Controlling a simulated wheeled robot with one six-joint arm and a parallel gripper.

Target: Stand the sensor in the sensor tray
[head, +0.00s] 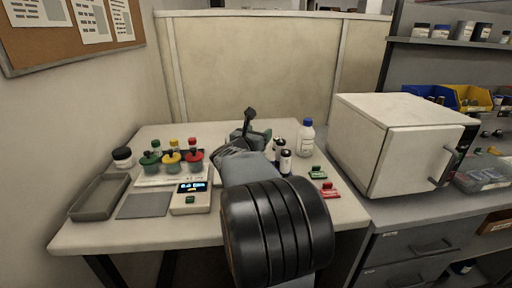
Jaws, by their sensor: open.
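My gripper (257,125) is open above the back middle of the table, with nothing clearly seen between its fingers. My arm hides the table below and behind it. A shallow grey tray (84,213) lies empty at the table's left edge; I cannot tell if it is the sensor tray. I cannot single out the sensor for certain. Two small dark cylinders with white labels, one of them in front (286,163), stand upright just right of my arm. A small green piece (190,200) sits on the scale (188,208).
Jars with green, yellow and red parts (172,160) stand on a pale rack at left. A blue-capped bottle (306,139) stands at back right. Green (317,173) and red (331,190) pieces lie at the right edge. A white oven (392,145) stands right. A flat grey mat (144,205) is bare.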

